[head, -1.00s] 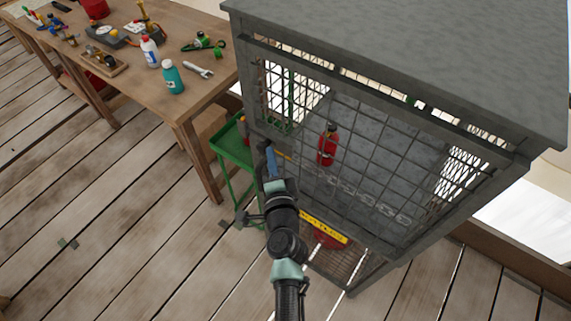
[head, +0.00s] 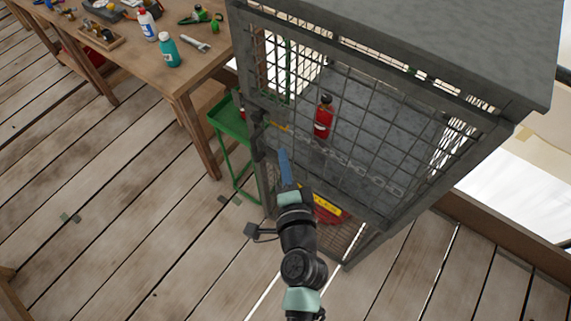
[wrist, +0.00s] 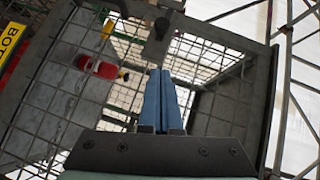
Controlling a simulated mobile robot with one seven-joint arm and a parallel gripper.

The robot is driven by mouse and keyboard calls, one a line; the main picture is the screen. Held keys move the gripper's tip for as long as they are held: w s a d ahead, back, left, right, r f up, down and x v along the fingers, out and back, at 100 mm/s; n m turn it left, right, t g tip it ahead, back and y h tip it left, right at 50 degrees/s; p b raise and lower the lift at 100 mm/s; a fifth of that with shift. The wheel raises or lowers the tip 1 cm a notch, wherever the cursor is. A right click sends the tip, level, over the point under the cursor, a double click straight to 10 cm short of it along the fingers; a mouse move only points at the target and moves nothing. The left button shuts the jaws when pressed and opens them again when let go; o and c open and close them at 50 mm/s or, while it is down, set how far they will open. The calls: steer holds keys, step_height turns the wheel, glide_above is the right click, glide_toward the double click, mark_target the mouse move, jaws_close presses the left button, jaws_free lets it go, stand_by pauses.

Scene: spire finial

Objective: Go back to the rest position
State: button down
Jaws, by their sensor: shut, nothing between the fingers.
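My gripper (head: 284,165) has blue fingers pressed together with nothing between them. In the head view it is in front of the grey mesh cage (head: 395,65), at its lower left. The closed fingers also show in the wrist view (wrist: 160,100), with the cage mesh (wrist: 215,60) behind them. I cannot tell the exact gap between the fingertips and the mesh.
A red bottle-shaped object (head: 322,120) is inside the cage; a red object also shows in the wrist view (wrist: 98,67). A green cart (head: 229,120) stands left of the cage. A wooden workbench (head: 185,75) with tools is at upper left. The plank floor at left is mostly clear.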

steer(key=shift+s+r, duration=0.1)
steer(key=shift+s, duration=0.4)
steer(key=shift+s+d, duration=0.1)
steer(key=shift+d, duration=0.05)
steer(key=w+a+r+n+t+y, duration=0.1)
steer(key=w+r+n+t, duration=0.15)
steer(key=r, duration=0.85)
steer(key=w+r+n+t, duration=0.1)
steer(key=r+n, duration=0.3)
steer(key=r, duration=0.6)
steer(key=w+a+r+n+t+y, duration=0.1)
steer(key=w+r+n+t, duration=0.15)
steer(key=r, duration=0.85)
steer(key=s+r+n+t+h, duration=0.1)
steer(key=s+r, duration=0.3)
steer(key=r, duration=0.4)
steer(key=s+d+r+n+t+h, duration=0.1)
steer(key=s+r+n+t, duration=0.1)
steer(key=s+r, duration=0.3)
steer(key=s+r+n+t+h, duration=0.2)
steer(key=s+r, duration=0.2)
steer(key=r, duration=0.8)
steer(key=shift+s+d+r+t, duration=0.15)
steer(key=shift+d+r+t, duration=0.15)
steer(key=shift+d+r, duration=0.1)
